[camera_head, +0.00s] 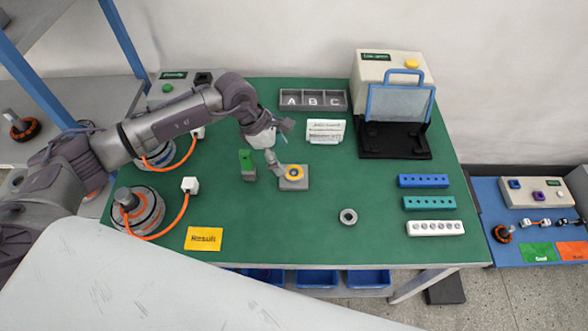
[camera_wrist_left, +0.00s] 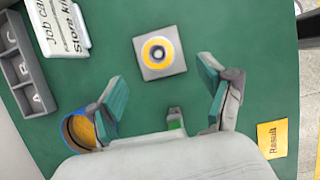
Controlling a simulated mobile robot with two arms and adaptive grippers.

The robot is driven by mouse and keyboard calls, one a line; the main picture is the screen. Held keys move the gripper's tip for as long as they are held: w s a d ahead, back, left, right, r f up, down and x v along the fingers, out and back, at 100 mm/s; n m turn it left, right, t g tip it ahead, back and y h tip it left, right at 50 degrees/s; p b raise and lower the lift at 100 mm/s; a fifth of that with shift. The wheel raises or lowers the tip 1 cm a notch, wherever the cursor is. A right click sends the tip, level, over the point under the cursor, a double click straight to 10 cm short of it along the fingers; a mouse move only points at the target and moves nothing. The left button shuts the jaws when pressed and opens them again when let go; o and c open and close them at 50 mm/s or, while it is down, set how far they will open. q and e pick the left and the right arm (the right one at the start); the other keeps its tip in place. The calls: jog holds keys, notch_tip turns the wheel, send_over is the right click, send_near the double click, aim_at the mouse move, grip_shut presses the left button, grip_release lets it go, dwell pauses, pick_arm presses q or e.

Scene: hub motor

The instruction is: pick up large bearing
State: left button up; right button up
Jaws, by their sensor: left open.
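A grey metal ring (camera_head: 348,216), which looks like a bearing, lies flat and alone on the green table right of centre. A yellow ring (camera_head: 295,174) with a dark centre sits on a square grey block (camera_head: 304,184) near the middle; the wrist view also shows this yellow ring (camera_wrist_left: 148,53). I cannot tell for sure which ring is the large bearing. My left gripper (camera_head: 280,142) is open and empty, above and just behind the grey block. In the left wrist view its spread fingers (camera_wrist_left: 160,78) frame the space below the block. My right gripper is not in view.
A green-topped post (camera_head: 247,166) stands left of the block. An A-B-C tray (camera_head: 313,99) and white sign (camera_head: 326,132) stand behind. Blue, teal and white hole strips (camera_head: 435,228) lie right. Motors with orange cables (camera_head: 138,212) stand left. Table around the grey ring is clear.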

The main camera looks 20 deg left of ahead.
aim_at(293, 173)
pick_arm(q)
jog(key=shift+w+x, duration=0.25)
jog(key=shift+x, duration=0.8)
jog(key=shift+s+d+f+p, duration=0.1)
jog(key=shift+f+p, duration=0.4)
jog(key=shift+p, duration=0.1)
jog(key=p+x, duration=0.1)
jog(key=x, duration=0.2)
jog(key=shift+f, duration=0.65)
jog(key=c, duration=1.3)
jog(key=shift+r, duration=0.15)
